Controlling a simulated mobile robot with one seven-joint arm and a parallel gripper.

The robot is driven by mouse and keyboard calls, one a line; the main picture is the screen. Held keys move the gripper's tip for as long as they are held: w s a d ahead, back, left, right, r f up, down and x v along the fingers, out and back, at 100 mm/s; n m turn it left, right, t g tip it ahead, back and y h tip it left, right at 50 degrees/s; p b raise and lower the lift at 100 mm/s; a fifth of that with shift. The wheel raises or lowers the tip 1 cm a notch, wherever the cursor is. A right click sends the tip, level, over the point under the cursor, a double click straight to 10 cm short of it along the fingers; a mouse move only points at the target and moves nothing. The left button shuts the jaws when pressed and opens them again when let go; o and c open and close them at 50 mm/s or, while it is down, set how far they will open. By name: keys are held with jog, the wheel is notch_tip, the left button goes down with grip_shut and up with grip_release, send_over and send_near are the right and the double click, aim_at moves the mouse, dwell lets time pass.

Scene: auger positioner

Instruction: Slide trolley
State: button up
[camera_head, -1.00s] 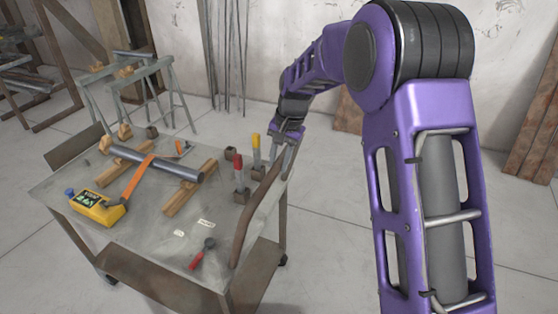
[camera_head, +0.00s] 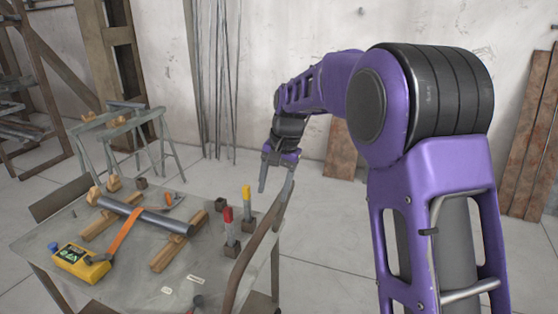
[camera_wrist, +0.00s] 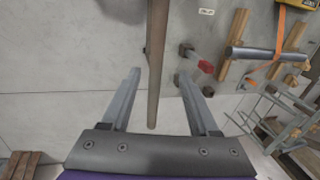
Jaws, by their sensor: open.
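The trolley is a grey metal work table (camera_head: 130,288) at the lower left of the head view. A brown bar handle (camera_head: 256,254) rises along its right side. My gripper (camera_head: 276,190) is open at the far, upper end of this handle, with one finger on the left of the bar. In the wrist view the handle bar (camera_wrist: 157,60) runs down between the two spread fingers of my gripper (camera_wrist: 160,73), apart from both in the picture. Its end shows near the palm. I cannot tell how deep the bar sits between the fingers. The trolley's wheels are not visible.
On the trolley lie a dark pipe (camera_head: 150,218) on wooden blocks, an orange strap (camera_head: 122,236), a yellow device (camera_head: 80,264) and red and yellow-topped clamps (camera_head: 228,216). A sawhorse (camera_head: 125,130) stands behind. Boards (camera_head: 341,150) lean on the wall. Floor right of the trolley is clear.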

notch_tip(320, 180, up, 8)
jog(key=d, duration=0.1)
jog(key=shift+s+d+r, duration=0.25)
